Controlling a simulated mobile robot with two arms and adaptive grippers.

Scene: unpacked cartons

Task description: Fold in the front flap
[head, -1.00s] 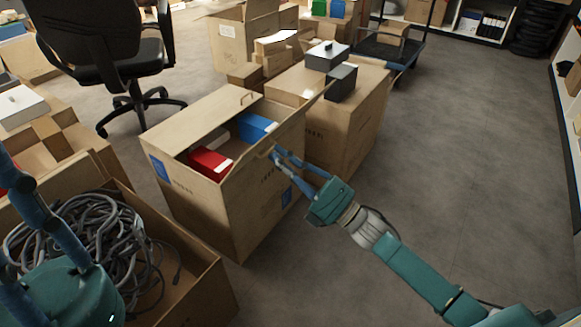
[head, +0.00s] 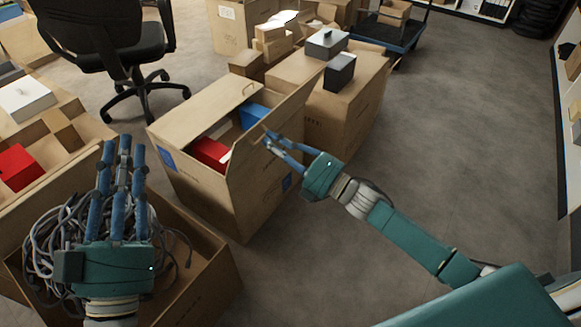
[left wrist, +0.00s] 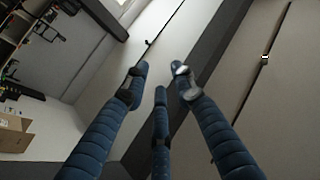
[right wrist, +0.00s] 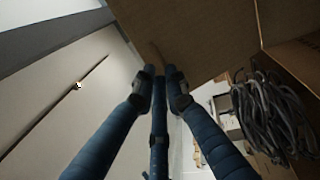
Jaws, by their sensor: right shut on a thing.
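The open carton (head: 215,195) stands mid-scene in the head view, with a red box (head: 208,152) and a blue box (head: 251,115) inside. Its flap on the side toward my right arm (head: 272,122) stands raised and partly hides the opening. My right gripper (head: 268,138) is shut on this flap's upper edge. The brown flap also fills the top of the right wrist view (right wrist: 205,35). Another flap (head: 205,108) lies over the carton's far left side. My left gripper (head: 123,148) is open and empty, fingers upward, left of the carton and above the cables.
A carton of grey cables (head: 205,280) stands at the front left. A closed carton with two dark boxes on top (head: 345,115) stands close behind the open one. An office chair (head: 110,45) is at the back left. Floor (head: 460,170) is clear at right.

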